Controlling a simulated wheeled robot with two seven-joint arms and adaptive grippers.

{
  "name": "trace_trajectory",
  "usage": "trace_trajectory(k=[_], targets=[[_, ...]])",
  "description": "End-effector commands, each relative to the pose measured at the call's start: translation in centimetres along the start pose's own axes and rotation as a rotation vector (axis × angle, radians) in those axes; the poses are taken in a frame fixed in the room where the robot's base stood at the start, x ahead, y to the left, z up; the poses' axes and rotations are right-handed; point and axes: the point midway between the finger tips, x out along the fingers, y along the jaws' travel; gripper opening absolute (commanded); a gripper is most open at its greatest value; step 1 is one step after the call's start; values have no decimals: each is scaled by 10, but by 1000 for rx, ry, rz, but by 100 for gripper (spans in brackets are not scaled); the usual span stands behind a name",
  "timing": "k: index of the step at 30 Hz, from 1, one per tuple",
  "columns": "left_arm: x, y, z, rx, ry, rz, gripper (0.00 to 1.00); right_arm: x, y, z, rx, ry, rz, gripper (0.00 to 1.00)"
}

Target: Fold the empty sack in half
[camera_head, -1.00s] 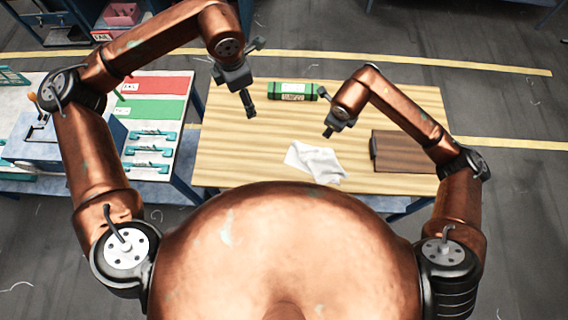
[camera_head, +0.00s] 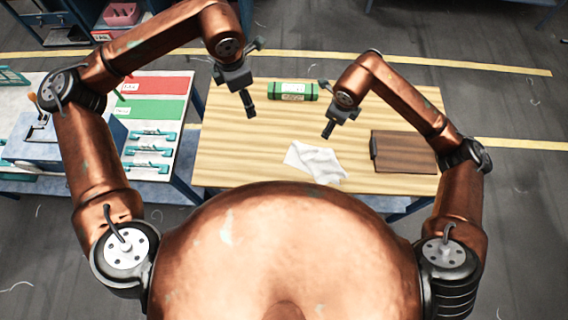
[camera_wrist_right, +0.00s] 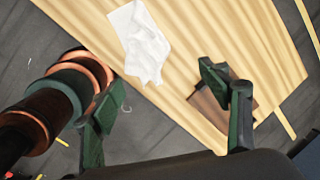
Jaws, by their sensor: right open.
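The sack (camera_head: 316,162) is a white, wrinkled cloth lying on the wooden table near its front edge. It also shows in the right wrist view (camera_wrist_right: 142,42), with an uneven outline and creases at its lower end. I cannot tell how its layers lie. My right gripper (camera_head: 328,130) is above the table, just behind the sack and apart from it. In the wrist view its fingers (camera_wrist_right: 165,108) are wide apart with nothing between them. My left gripper (camera_head: 250,110) hangs over the table's left part, behind and left of the sack; its fingers are too small to read.
A brown board (camera_head: 405,152) lies on the table right of the sack. A green roll with a label (camera_head: 293,91) lies at the back. A side table (camera_head: 186,122) on the left holds red and green panels and several teal-handled items. The wooden table (camera_head: 225,160) is clear left of the sack.

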Motion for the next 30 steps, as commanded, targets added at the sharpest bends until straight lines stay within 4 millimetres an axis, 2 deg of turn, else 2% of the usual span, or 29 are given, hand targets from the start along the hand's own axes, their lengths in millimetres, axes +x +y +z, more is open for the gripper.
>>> trace_trajectory(k=[9, 22, 26, 30], targets=[[0, 0, 0, 0, 0, 0, 70, -25, -1, 1, 1, 31, 55, 70], [0, 0, 0, 0, 0, 0, 70, -32, -2, 1, 0, 32, 58, 70], [0, 0, 0, 0, 0, 0, 70, -49, -4, 2, -1, 31, 56, 70], [0, 0, 0, 0, 0, 0, 70, -79, -5, 3, -2, 30, 55, 70]])
